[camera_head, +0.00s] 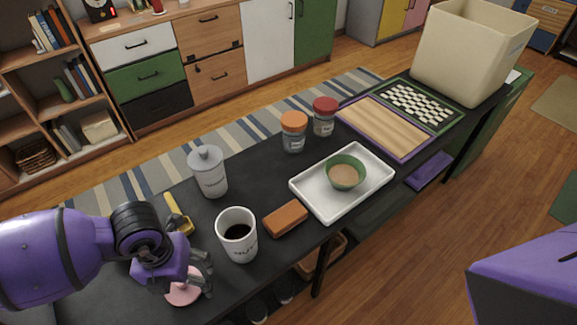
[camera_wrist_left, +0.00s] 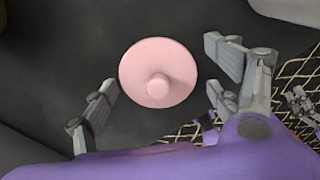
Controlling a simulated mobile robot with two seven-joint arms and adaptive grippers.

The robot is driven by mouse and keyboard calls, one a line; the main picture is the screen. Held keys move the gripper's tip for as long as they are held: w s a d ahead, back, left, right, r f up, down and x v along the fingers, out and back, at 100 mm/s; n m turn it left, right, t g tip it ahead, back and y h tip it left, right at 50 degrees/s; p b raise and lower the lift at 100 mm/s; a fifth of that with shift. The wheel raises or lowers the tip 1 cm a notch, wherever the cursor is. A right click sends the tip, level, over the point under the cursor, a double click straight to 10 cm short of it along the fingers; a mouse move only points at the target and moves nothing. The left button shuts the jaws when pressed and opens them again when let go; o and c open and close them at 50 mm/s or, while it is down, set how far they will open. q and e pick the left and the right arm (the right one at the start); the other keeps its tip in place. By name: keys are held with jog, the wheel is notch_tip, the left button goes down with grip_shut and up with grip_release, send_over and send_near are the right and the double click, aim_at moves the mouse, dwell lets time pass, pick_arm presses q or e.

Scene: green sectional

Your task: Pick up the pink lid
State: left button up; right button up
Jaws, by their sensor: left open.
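The pink lid (camera_head: 184,289) lies on the black table near its front edge in the head view, partly hidden by my left gripper (camera_head: 186,283). In the left wrist view the pink lid (camera_wrist_left: 158,72) is a round disc with a small knob. It lies between and slightly beyond the two spread fingers of my left gripper (camera_wrist_left: 163,92). The gripper is open and empty, above the lid. I cannot tell that either finger touches it.
A white mug with dark liquid (camera_head: 237,235) stands close right of the gripper. A yellow-handled tool (camera_head: 178,213), a grey lidded canister (camera_head: 208,172) and a brown block (camera_head: 286,218) are near. A white tray (camera_head: 318,207) holds a green bowl (camera_head: 345,172).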

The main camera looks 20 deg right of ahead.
pick_arm(q)
jog(key=c, duration=0.8)
jog(key=shift+r, duration=0.15)
